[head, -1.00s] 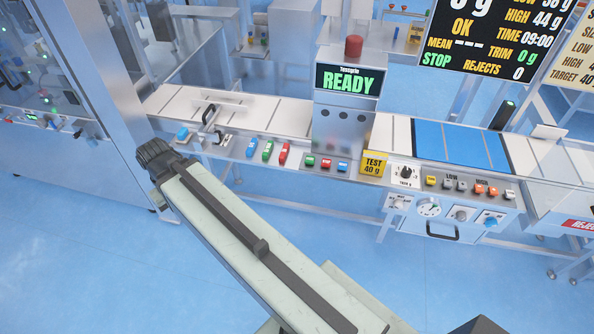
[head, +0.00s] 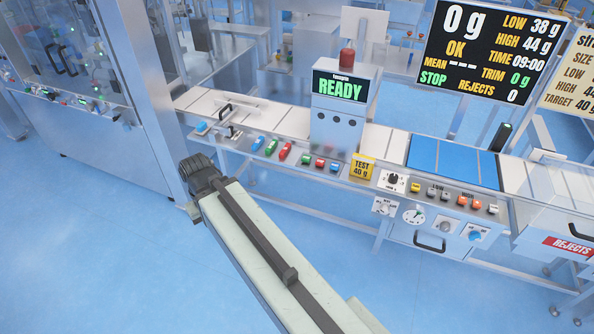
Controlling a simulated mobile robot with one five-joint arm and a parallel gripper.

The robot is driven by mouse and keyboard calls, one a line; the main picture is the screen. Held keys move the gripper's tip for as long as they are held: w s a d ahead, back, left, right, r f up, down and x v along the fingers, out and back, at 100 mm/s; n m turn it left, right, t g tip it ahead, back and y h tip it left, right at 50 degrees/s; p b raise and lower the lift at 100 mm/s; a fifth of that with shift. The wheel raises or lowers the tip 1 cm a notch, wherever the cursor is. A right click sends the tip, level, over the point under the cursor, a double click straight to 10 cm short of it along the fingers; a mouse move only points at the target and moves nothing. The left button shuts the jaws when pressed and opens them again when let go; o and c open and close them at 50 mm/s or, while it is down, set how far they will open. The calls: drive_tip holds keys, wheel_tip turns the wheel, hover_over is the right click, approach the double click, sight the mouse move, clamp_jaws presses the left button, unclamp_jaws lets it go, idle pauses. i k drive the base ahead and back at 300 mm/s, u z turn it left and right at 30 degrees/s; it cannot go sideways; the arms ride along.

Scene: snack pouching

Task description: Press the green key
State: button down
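One green key (head: 271,146) sits between a blue key (head: 257,143) and a red key (head: 285,151) on the conveyor's front rail. A second, smaller green key (head: 306,159) is to the right, below the READY unit (head: 340,88), beside a small red key (head: 320,162) and a small blue key (head: 334,166). My arm reaches from the bottom right up to a dark ribbed joint, left of and lower in the picture than these keys. No gripper fingers can be made out. Nothing of mine covers either green key.
A yellow TEST 40 g block (head: 362,168) stands right of the small keys. Further right are a dial (head: 393,181) and several coloured buttons. A tall steel cabinet (head: 148,95) stands close left of my arm. Blue floor (head: 120,250) is open in front.

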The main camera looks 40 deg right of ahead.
sight(306, 158)
drive_tip(key=u, duration=5.65)
drive_tip(key=k, duration=0.95)
drive_tip(key=z, duration=5.75)
